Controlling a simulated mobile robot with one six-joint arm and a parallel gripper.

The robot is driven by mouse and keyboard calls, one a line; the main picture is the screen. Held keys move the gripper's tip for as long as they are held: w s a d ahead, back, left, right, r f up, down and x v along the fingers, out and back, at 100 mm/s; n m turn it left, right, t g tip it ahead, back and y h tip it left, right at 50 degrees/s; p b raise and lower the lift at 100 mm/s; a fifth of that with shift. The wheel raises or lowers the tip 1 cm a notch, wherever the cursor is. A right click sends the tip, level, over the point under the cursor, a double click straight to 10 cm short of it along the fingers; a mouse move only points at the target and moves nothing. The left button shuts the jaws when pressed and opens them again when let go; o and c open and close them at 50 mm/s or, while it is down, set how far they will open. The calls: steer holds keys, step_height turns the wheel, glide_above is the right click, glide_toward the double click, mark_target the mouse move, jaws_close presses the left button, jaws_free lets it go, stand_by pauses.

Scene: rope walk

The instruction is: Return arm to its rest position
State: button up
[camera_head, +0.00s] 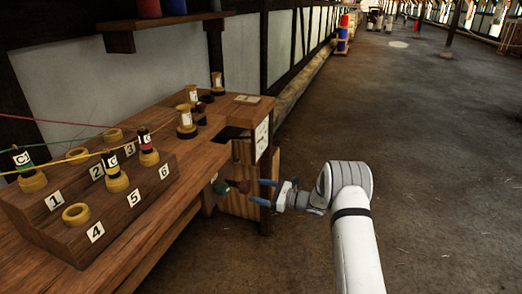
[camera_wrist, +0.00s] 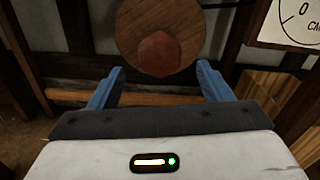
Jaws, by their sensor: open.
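My white arm reaches in from the bottom right of the head view. My gripper (camera_head: 259,191) has two blue fingers and is open, pointing left toward the bench's right end. In the wrist view my gripper (camera_wrist: 160,68) has its fingers spread with nothing gripped. Ahead of them is a round wooden disc (camera_wrist: 140,25) with a dark red knob (camera_wrist: 158,55).
The wooden bench (camera_head: 205,160) carries a numbered stepped rack (camera_head: 135,195) with several spools and coloured cords at left. More spools (camera_head: 186,121) stand toward the back. A box (camera_head: 243,190) stands under the bench end. The floor (camera_head: 430,160) at right is open.

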steer(key=s+r+n+g+h+p, duration=0.3)
steer(key=s+r+n+p, duration=0.2)
steer(key=s+r, duration=0.55)
steer(key=s+r+n+g+h+p, duration=0.3)
steer(key=s+r+n+p, duration=0.35)
steer(key=r, duration=0.75)
steer(key=s+d+r+n+h+p, duration=0.3)
steer(key=s+d+r, duration=0.2)
steer(key=s, duration=0.4)
steer(key=s+d+r+n+t+h+p, duration=0.1)
steer(key=s+d+r+h+p, duration=0.3)
steer(key=s, duration=0.5)
steer(key=s+d+r+n+t+h+p, duration=0.1)
steer(key=s+d+r+n+h+p, duration=0.3)
steer(key=s, duration=0.5)
steer(key=shift+s+d+r+n, duration=0.2)
steer(key=shift+d+r+n, duration=0.15)
steer(key=shift+d+r, duration=1.1)
steer(key=shift+a+r, duration=0.15)
steer(key=shift+a, duration=0.05)
